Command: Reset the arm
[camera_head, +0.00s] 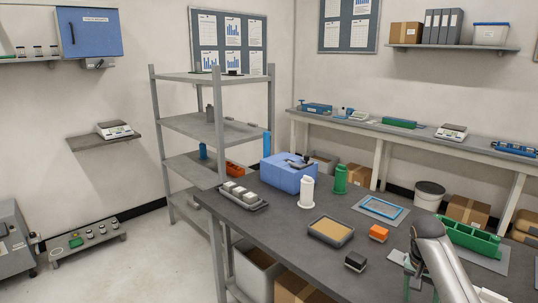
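One of my arms (445,268) comes in at the lower right, over the right part of the dark table (275,220). It rises to a rounded grey joint, and it looks bent there. I see nothing held. My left arm and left gripper are not in view.
Near the arm stand a green rack (470,238), an orange block (378,233), a dark block (356,261) and a tan-filled tray (330,231). A metal shelf (213,125) stands behind left.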

